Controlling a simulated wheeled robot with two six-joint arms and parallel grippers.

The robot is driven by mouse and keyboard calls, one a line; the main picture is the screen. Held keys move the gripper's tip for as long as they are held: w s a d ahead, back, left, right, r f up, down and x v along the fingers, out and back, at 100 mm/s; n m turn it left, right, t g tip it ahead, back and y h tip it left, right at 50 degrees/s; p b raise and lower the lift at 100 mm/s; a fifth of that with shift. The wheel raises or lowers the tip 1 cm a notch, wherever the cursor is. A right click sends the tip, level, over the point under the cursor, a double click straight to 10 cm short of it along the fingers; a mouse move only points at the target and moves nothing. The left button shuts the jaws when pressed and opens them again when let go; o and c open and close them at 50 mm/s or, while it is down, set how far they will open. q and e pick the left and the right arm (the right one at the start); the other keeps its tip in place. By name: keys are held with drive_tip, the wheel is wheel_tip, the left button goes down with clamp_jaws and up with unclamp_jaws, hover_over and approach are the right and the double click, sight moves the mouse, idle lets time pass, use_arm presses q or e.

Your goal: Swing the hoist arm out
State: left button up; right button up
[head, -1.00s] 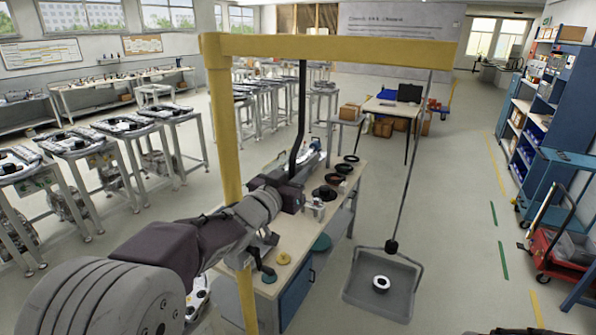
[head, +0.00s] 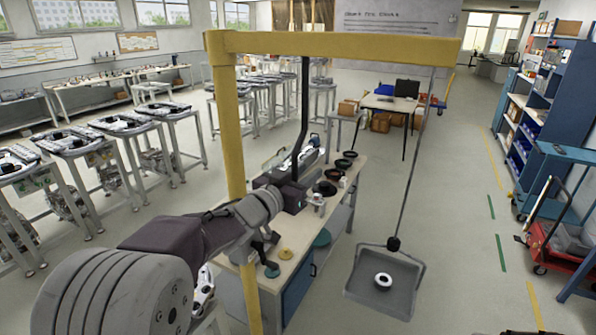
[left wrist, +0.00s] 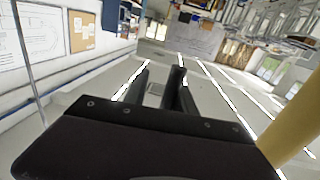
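The yellow hoist has an upright post (head: 230,130) and a horizontal arm (head: 340,46) reaching right. A black bar (head: 303,105) hangs from the arm, its lower end close to my left gripper (head: 297,190). A thin line (head: 416,150) hangs from the arm's right end and carries a grey tray (head: 355,290) with a white ring (head: 383,280) in it. In the left wrist view, my left gripper's fingers (left wrist: 160,85) are apart, with a light gap between them. The post (left wrist: 295,115) is at right there. Contact with the bar cannot be made out. My right gripper is not seen.
A bench (head: 300,245) with dark rings and small discs stands under the hoist. Several work stands are at left. A blue shelf (head: 556,85) and red cart (head: 545,250) are at right. Floor beside the tray is clear.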

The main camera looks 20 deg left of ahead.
use_arm(q)
drive_tip(key=shift+o, duration=0.3)
drive_tip(key=shift+s+d+r, duration=0.15)
drive_tip(key=shift+s+d, duration=0.05)
drive_tip(key=shift+d, duration=0.2)
drive_tip(key=shift+s+d+r, duration=0.1)
drive_tip(key=shift+s+d, duration=0.1)
drive_tip(key=shift+d, duration=0.2)
drive_tip(key=shift+a+r, duration=0.15)
drive_tip(key=shift+a, duration=0.2)
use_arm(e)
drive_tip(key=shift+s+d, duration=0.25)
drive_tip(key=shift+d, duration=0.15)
use_arm(q)
drive_tip(key=shift+w+a, duration=0.1)
drive_tip(key=shift+a, duration=0.05)
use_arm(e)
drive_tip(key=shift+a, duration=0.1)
